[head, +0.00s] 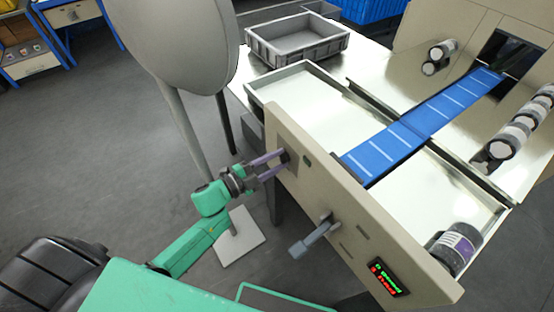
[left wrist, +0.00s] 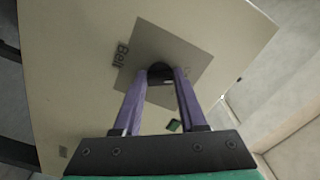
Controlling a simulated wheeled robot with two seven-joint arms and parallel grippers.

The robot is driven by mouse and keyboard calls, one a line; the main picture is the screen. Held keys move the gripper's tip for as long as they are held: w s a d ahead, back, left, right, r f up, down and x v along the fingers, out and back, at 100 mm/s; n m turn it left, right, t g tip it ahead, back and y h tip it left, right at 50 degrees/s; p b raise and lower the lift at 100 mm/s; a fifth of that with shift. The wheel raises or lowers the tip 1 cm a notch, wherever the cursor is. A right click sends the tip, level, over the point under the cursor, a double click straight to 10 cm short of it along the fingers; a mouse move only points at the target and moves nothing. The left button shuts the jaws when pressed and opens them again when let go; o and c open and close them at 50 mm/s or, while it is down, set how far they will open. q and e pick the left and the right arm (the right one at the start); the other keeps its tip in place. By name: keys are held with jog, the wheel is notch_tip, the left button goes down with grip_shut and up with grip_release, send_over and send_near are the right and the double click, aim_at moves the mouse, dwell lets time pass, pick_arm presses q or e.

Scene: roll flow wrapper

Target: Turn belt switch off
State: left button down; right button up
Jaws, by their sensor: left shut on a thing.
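The belt switch is a black round knob (left wrist: 161,70) on a grey square plate (left wrist: 150,47) marked "Belt" on the beige machine panel. In the head view the knob (head: 286,156) sits near the panel's left end, partly hidden by my fingers. My left gripper (head: 275,165) reaches it from the left. In the left wrist view its two purple fingers (left wrist: 160,82) lie on either side of the knob, shut on it. The knob's exact turn position cannot be told. My right gripper is not in view.
A grey lever handle (head: 312,237) sticks out of the panel (head: 345,230), left of a red and green display (head: 386,279). The blue belt (head: 425,118) runs behind the panel. A grey crate (head: 298,40) stands at the back. A white stand (head: 190,120) rises close to my left arm.

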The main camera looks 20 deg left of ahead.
pick_arm(q)
jog(key=shift+c, duration=2.4)
grip_release()
jog(key=shift+s, duration=0.1)
jog(key=v, duration=1.4)
jog(key=shift+s, duration=0.2)
jog(key=shift+a, duration=0.15)
